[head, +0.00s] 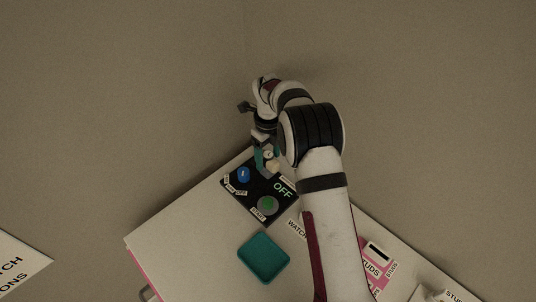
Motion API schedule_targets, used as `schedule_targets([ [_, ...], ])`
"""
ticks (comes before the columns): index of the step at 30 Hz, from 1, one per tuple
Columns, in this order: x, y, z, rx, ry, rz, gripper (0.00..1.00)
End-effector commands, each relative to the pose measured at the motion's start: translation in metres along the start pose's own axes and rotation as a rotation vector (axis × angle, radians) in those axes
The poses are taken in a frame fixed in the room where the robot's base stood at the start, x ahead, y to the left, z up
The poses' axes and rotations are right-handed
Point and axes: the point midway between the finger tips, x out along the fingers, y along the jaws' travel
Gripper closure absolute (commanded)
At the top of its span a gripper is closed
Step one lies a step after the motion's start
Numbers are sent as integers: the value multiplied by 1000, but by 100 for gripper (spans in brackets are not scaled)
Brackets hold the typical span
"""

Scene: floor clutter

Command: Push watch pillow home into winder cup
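The winder is a black box (235,206) with a blue knob, a green round button and a green "OFF" display. At its far edge is a small watch with a light round face (268,154). A teal strap-like piece (258,161) shows beside the face, and a cream block (273,168), which looks like the pillow, is just below it. My gripper (263,141) is right above the watch, pointing down at it. Whether the fingers touch or hold it is too small to tell. The winder cup is hidden behind these parts, so how deep the pillow sits does not show.
A teal square tray (263,281) lies on the white tabletop (190,254) in front of the winder. Right of my arm are a pink labelled panel (374,270) and white labels. The tabletop left of the tray is clear. A wall stands behind the table.

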Motion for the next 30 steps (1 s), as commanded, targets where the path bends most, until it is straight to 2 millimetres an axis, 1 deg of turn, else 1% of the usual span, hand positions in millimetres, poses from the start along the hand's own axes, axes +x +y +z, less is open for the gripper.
schedule_targets([
  [8, 0, 0, 0, 0, 0, 0, 25],
  [11, -8, -1, 1, -1, -2, -2, 25],
  [14, -29, 0, 1, 1, -3, -3, 25],
  [21, -103, -1, 1, 0, -4, -4, 25],
  [24, -129, 0, 1, 0, -4, -2, 25],
  [27, -146, 0, 1, 0, -2, -2, 25],
  [30, -156, 0, 0, 0, 0, -1, 25],
])
